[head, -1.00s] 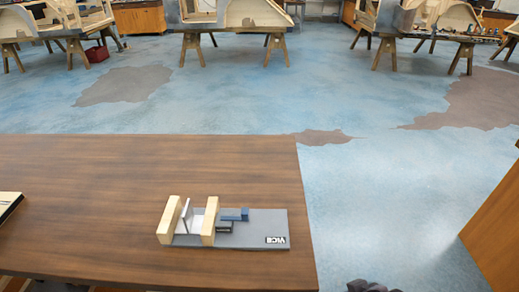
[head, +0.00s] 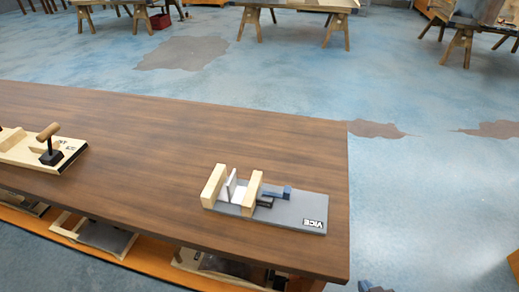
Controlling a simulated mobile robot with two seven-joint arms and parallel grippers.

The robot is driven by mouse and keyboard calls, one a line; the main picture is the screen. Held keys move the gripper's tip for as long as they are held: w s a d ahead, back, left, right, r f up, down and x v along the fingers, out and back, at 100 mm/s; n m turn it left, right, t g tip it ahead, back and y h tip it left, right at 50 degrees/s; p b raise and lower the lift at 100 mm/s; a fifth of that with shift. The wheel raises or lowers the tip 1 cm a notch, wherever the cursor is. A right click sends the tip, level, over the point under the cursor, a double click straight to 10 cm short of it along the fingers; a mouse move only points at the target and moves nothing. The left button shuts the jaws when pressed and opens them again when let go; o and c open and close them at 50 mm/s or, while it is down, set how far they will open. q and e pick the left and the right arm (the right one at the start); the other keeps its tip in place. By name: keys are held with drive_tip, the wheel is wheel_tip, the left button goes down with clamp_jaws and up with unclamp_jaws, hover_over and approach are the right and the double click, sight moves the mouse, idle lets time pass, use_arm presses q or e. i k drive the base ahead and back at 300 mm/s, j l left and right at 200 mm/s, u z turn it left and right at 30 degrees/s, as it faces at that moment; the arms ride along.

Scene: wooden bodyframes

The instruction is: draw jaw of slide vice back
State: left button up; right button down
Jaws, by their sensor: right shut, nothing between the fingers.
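The slide vice (head: 290,212) is a grey plate with a "VICE" label near the right corner of the table. Two pale wooden blocks stand on it, a left one (head: 214,186) and a right one (head: 252,194). A thin whitish upright plate (head: 231,186) stands between them, nearer the left block, with a gap to the right one. A blue piece (head: 279,192) sits right of the right block, above a dark part. Only a small dark bit of my right gripper (head: 373,287) shows at the bottom edge, off the table's right side, apart from the vice. My left gripper is out of view.
The brown table (head: 150,150) is clear between the vice and a wooden board (head: 30,150) with a hammer-like handle (head: 48,131) at the left. A lower shelf (head: 90,250) holds trays. Open blue floor lies behind and right; trestles stand far back.

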sight(254, 197)
drive_tip(key=k+j, duration=0.1)
drive_tip(key=j+u, duration=0.15)
drive_tip(key=u, duration=0.2)
drive_tip(key=j+u, duration=0.15)
drive_tip(key=u, duration=0.2)
drive_tip(key=j+u, duration=0.1)
drive_tip(key=u, duration=0.25)
